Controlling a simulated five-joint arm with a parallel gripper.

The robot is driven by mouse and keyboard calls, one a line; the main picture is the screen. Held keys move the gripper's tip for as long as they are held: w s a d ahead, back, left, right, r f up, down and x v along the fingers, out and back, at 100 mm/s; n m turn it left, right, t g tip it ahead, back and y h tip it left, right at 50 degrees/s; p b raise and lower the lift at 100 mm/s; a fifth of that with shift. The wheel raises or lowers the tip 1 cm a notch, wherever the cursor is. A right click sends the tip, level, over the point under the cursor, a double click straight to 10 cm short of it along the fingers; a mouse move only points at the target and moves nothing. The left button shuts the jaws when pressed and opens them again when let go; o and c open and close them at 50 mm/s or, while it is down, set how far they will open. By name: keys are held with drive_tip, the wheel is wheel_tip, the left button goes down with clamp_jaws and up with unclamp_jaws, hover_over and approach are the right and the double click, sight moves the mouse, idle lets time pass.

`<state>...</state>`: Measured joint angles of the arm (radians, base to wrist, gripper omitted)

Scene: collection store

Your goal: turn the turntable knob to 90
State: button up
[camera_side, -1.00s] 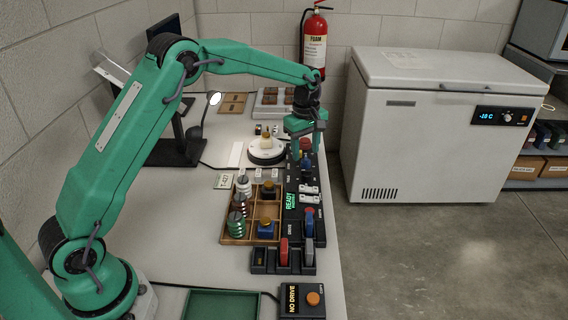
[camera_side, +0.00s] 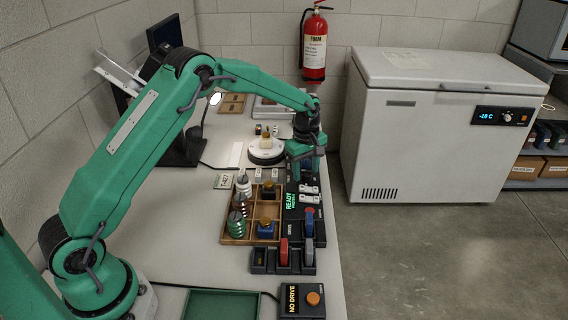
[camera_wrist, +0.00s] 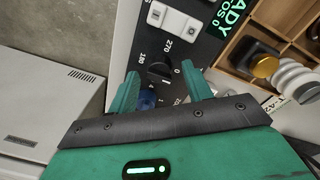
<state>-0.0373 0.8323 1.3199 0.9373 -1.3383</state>
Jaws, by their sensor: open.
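The black turntable knob (camera_wrist: 159,73) sits on the dark control panel (camera_wrist: 196,45) in the wrist view. Printed marks 180, 270 and 0 show around it; I cannot make out a 90 mark or the pointer clearly. My gripper (camera_wrist: 159,69) is open, with one green finger on each side of the knob in the picture. I cannot tell whether the fingers touch it. In the side view my gripper (camera_side: 305,178) is low over the far part of the panel and hides the knob. The white turntable (camera_side: 266,154) stands just left of it with a small object on top.
A blue knob (camera_wrist: 147,99) lies close to the fingers. White switches (camera_wrist: 172,18) and a lit green READY display (camera_side: 290,201) with POS 0 are on the panel. A NO DRIVE box (camera_side: 290,300) is at the front.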

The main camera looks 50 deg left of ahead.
drive_tip(key=shift+f, duration=0.25)
drive_tip(key=c, duration=1)
drive_tip(key=shift+o, duration=0.2)
